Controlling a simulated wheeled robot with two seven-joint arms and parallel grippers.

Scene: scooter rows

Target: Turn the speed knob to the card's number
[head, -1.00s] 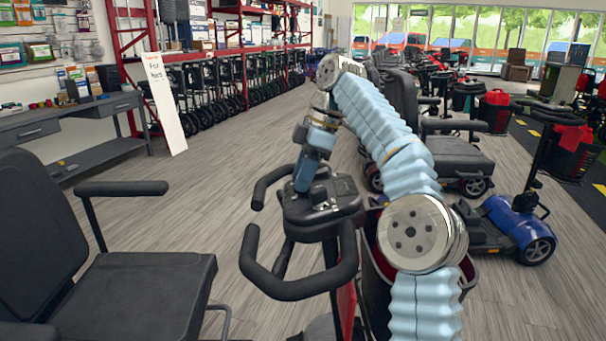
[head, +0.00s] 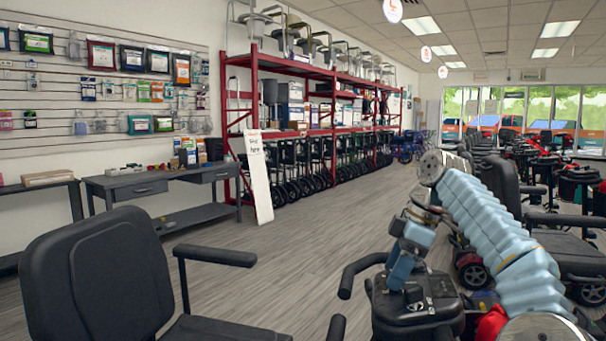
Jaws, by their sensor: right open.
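The scooter's tiller console (head: 432,298) is a black box with curved black handlebars at the lower right of the head view. My right gripper (head: 400,282) points down at the console's top left part, its blue-grey body close over the panel. It is open, but its fingertips are hard to make out. A small dark round part (head: 414,296) shows beside the gripper on the console; I cannot tell if it is the speed knob. A white standing sign (head: 258,178) with dark writing stands by the red rack; its words are too small to read surely. My left gripper is not in view.
A black scooter seat (head: 98,280) with an armrest is at the lower left. A grey workbench (head: 150,184) with small items stands against the left wall. Grey floor (head: 300,235) lies open between. More scooters are parked at right.

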